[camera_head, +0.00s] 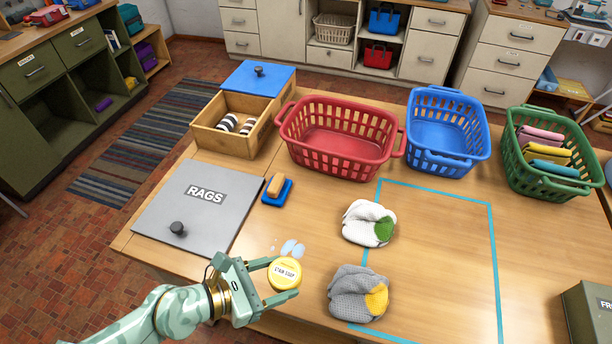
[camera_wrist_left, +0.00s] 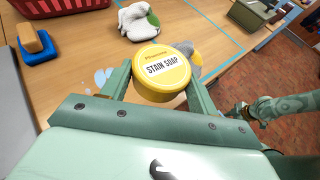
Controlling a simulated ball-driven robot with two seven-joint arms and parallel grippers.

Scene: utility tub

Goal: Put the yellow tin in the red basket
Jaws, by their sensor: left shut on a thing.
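The yellow tin (camera_head: 285,273), labelled "STAIN SOAP", is between the fingers of my left gripper (camera_head: 283,277) near the front of the table. In the left wrist view the tin (camera_wrist_left: 162,70) sits between both green fingers (camera_wrist_left: 158,88), which are shut on it. I cannot tell whether it touches the table. The red basket (camera_head: 340,137) stands empty at the back of the table, beyond the gripper and up to the right. Part of the basket (camera_wrist_left: 62,6) shows at the top left of the wrist view. My right gripper is not seen in the head view.
A blue basket (camera_head: 446,130) and a green basket (camera_head: 548,158) with folded cloths stand right of the red one. A wooden box (camera_head: 235,125), soap on a blue dish (camera_head: 277,190), a grey RAGS lid (camera_head: 200,208) and two sock bundles (camera_head: 369,222) (camera_head: 358,293) lie around. The taped area is mostly clear.

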